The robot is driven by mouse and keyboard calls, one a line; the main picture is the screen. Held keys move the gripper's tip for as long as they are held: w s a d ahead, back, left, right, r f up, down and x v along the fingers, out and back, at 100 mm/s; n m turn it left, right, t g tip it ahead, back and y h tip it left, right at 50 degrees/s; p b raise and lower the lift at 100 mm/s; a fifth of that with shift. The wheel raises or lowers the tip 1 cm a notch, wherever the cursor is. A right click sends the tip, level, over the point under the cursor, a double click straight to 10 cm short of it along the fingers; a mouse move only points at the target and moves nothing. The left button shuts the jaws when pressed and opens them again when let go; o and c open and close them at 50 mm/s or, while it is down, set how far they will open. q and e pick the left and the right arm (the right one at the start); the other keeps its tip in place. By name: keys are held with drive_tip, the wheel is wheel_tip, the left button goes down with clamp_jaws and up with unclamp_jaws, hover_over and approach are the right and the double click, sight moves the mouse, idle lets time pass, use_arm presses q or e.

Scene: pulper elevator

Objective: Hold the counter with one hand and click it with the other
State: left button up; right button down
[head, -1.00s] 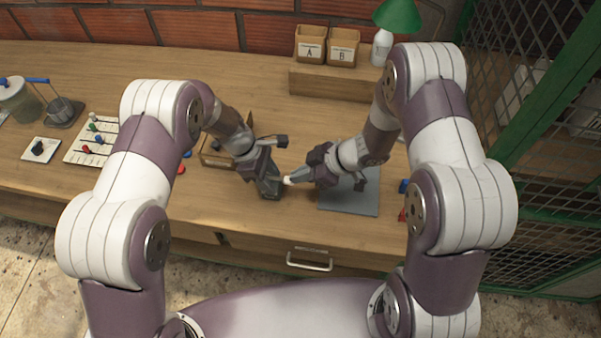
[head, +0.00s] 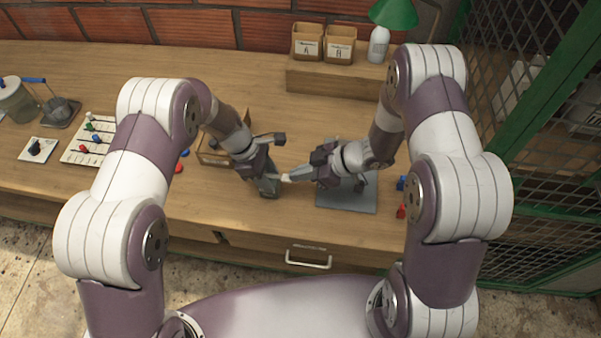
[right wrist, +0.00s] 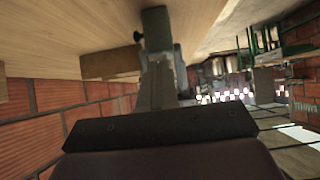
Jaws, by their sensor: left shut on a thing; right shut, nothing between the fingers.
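In the head view my left gripper (head: 268,186) points down over the middle of the table, shut on the counter. The counter is mostly hidden by the fingers there, and I cannot make out its button or display. My right gripper (head: 287,178) is shut and empty, its pale tips pointing left, right beside the left gripper's fingers. I cannot tell whether they touch the counter. In the right wrist view my right fingers (right wrist: 160,85) reach up to a grey block with a small dark knob at its side, which appears to be the counter (right wrist: 155,20).
A grey mat (head: 347,195) lies under my right wrist, with blue pieces (head: 402,183) and a red piece (head: 401,211) to its right. Boxes A (head: 307,42) and B (head: 340,44) stand on the back shelf. The front middle is clear.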

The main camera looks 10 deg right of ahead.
drive_tip(key=s+d+r, duration=0.2)
drive_tip(key=d+r, duration=0.4)
drive_tip(key=r, duration=0.5)
drive_tip(key=shift+d, duration=0.35)
drive_tip(key=shift+s, duration=0.1)
use_arm(q)
drive_tip(key=o, duration=1.2)
drive_tip(key=v, duration=1.2)
